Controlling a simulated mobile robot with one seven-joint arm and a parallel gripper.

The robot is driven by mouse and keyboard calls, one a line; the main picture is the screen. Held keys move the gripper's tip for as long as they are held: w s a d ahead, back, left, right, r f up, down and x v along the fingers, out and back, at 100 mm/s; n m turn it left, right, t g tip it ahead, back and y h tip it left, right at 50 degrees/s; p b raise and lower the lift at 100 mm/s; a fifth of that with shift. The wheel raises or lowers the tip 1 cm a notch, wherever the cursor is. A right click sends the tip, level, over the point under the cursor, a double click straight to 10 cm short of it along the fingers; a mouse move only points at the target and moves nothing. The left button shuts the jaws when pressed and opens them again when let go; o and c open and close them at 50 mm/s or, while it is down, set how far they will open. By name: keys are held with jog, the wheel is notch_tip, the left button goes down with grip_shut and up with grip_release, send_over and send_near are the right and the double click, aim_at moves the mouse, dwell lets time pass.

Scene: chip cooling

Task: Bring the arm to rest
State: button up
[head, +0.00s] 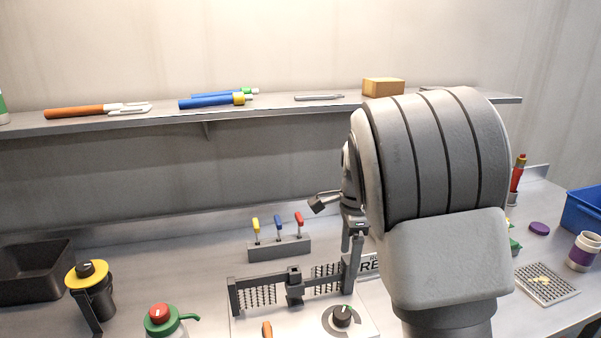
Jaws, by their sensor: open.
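My arm (440,150) fills the right middle of the head view as a large grey link and hides part of the shelf and bench behind it. My gripper (352,250) shows as dark fingers just left of the arm, pointing down above the right end of the grey device. Its jaws are open and I see nothing held between them. Part of the gripper is hidden behind the arm.
A device with a dial (342,316) sits below the gripper. A block with yellow, blue and red handled tools (279,247) stands behind it. A yellow-lidded black container (92,290), a green bottle (165,322) and a black bin (35,270) are left. A shelf (270,108) runs behind.

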jog(key=s+r+n+t+y, duration=0.1)
jog(key=s+r+n+t, duration=0.1)
jog(key=s+r+n, duration=0.9)
jog(key=s+f+n+t+h, duration=0.1)
jog(key=s+n+t, duration=0.2)
jog(key=s, duration=1.1)
jog(key=n, duration=0.3)
jog(key=shift+s+f+n, duration=0.2)
jog(key=shift+s+n, duration=0.05)
jog(key=shift+n, duration=0.15)
